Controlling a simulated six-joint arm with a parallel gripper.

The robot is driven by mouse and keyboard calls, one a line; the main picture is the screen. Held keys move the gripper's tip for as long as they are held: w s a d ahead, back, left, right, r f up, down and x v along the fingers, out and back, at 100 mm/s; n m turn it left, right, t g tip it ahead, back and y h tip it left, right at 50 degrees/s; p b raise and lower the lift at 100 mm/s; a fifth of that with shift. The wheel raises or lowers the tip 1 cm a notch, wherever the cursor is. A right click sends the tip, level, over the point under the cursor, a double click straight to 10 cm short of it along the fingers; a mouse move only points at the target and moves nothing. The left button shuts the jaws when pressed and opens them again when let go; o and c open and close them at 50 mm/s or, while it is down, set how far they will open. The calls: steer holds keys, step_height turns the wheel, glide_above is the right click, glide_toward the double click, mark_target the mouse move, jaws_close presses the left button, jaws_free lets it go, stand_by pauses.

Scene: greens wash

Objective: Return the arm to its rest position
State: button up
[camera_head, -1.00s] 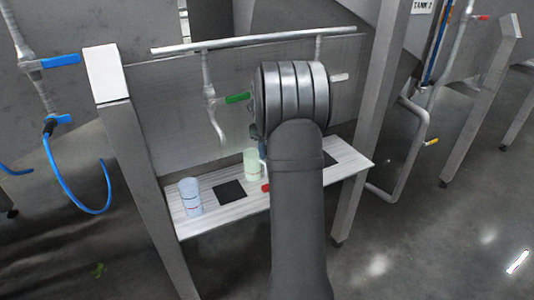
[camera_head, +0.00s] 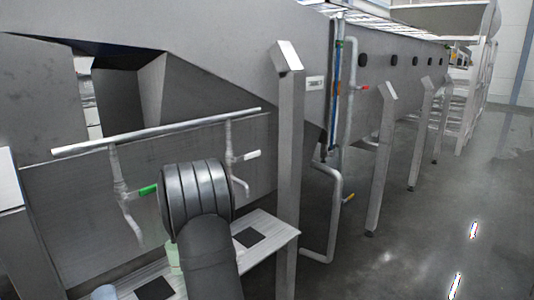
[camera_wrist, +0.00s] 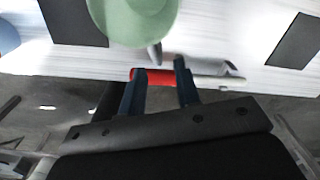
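My gripper (camera_wrist: 160,88) shows in the wrist view with its two dark blue fingers apart. A red handle (camera_wrist: 153,76) with a grey metal part to its right lies at the fingertips, by the shelf's edge. I see no clear grip on it. In the head view, my own arm hides the gripper and the red handle. A pale green cup (camera_wrist: 132,18) stands on the shelf just beyond the fingers, and it also shows in the head view (camera_head: 173,259), partly behind my arm.
The white slatted shelf (camera_head: 273,226) carries dark square pads (camera_head: 247,237) and a pale blue cup (camera_head: 103,293). Above it are taps with a green handle (camera_head: 147,190) and a white handle (camera_head: 252,155). A grey post (camera_head: 289,170) stands right of the shelf. Floor at right is clear.

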steer(key=shift+d+r, duration=0.25)
steer(key=shift+r, duration=0.25)
steer(key=shift+d+r, duration=0.25)
steer(key=shift+r, duration=0.2)
